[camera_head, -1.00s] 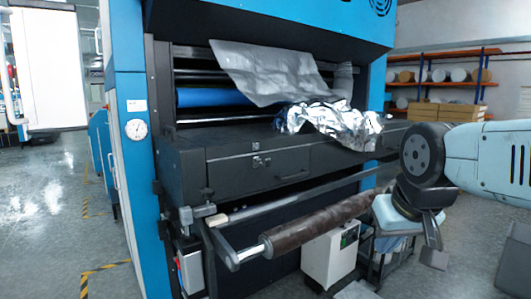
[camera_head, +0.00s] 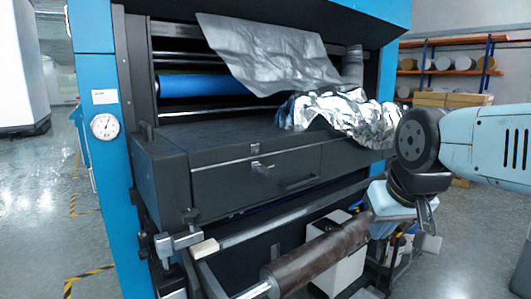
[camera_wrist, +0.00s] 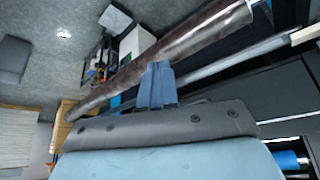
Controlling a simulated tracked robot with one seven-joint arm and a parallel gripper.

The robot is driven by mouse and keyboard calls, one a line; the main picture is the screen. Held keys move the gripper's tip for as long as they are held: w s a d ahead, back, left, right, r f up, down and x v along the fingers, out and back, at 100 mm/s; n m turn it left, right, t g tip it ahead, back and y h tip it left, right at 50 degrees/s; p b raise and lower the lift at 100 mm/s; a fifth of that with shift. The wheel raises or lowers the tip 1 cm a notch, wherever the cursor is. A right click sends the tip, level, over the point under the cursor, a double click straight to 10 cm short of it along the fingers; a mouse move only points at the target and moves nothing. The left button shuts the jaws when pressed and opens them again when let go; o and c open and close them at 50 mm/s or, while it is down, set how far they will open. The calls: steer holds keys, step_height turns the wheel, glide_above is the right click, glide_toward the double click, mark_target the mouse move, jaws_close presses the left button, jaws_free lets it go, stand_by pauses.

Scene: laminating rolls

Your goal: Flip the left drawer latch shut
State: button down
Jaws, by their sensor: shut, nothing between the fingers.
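The left drawer (camera_head: 225,188) is a dark grey front on the laminating machine, and it looks closed. Its small metal latch (camera_head: 257,166) sits near the top edge of the drawer; at this size I cannot tell whether it is flipped shut. My gripper (camera_head: 430,242) hangs low at the right of the head view, well to the right of the latch and lower in the picture, apart from it. In the wrist view the blue fingers of my gripper (camera_wrist: 156,72) are together and empty. The latch does not show in the wrist view.
A brown roller (camera_head: 318,258) and a pale bar (camera_head: 285,222) run across below the drawer. Crumpled silver foil (camera_head: 345,112) lies on the machine's ledge. A white box (camera_head: 342,268) stands under the roller. Open floor (camera_head: 50,225) lies at the left.

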steer(key=shift+w+d, duration=0.1)
steer(key=shift+d, duration=0.05)
steer(key=w+a+r+n+g, duration=0.2)
steer(key=w+a+r+n, duration=0.1)
steer(key=w+a+r, duration=0.5)
steer(key=w+a+r+n+g+y, duration=0.1)
steer(key=w+a+r+n+g, duration=0.1)
steer(key=w+a+r, duration=0.6)
steer(key=w+r+n, duration=0.1)
steer(key=w+r, duration=0.2)
steer(key=w, duration=0.4)
steer(key=shift+a+r+n, duration=0.25)
steer(key=shift+r+n, duration=0.05)
steer(key=shift+w, duration=0.1)
glide_toward(263, 166)
steer(key=s+d+f, duration=0.1)
steer(key=s+f, duration=0.2)
steer(key=f, duration=0.2)
steer(key=shift+s+d+f, duration=0.15)
steer(key=shift+s+f, duration=0.1)
steer(key=shift+s, duration=0.05)
